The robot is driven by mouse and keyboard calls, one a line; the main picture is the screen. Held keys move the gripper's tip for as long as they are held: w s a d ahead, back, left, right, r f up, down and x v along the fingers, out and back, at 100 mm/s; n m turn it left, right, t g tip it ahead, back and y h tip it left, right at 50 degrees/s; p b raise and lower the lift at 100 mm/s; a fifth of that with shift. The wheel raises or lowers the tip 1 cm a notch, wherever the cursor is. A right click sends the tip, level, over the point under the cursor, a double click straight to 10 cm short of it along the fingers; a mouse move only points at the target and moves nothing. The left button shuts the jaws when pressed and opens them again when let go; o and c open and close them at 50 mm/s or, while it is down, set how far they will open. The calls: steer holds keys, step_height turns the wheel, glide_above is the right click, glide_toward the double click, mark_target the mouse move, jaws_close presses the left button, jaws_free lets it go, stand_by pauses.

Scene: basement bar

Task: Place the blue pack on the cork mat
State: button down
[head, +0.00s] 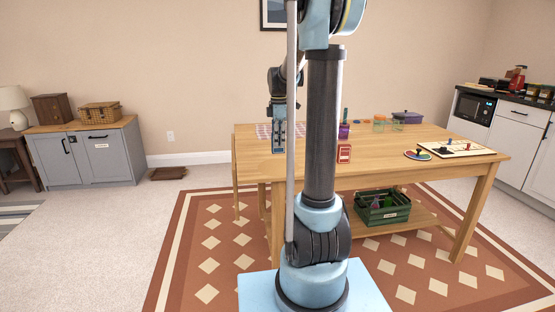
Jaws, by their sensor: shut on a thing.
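My gripper (279,107) hangs at the left of my arm column, over the left part of the wooden table. It is shut on the blue pack (279,134), which hangs upright below it, in front of the pink checked cloth. I cannot tell the gap between the pack and the table. I cannot pick out the cork mat for certain; my arm column hides part of the tabletop.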

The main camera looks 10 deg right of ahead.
steer(key=shift+f, duration=3.3)
steer(key=shift+f, duration=0.1)
steer(key=c, duration=1.4)
jaws_free()
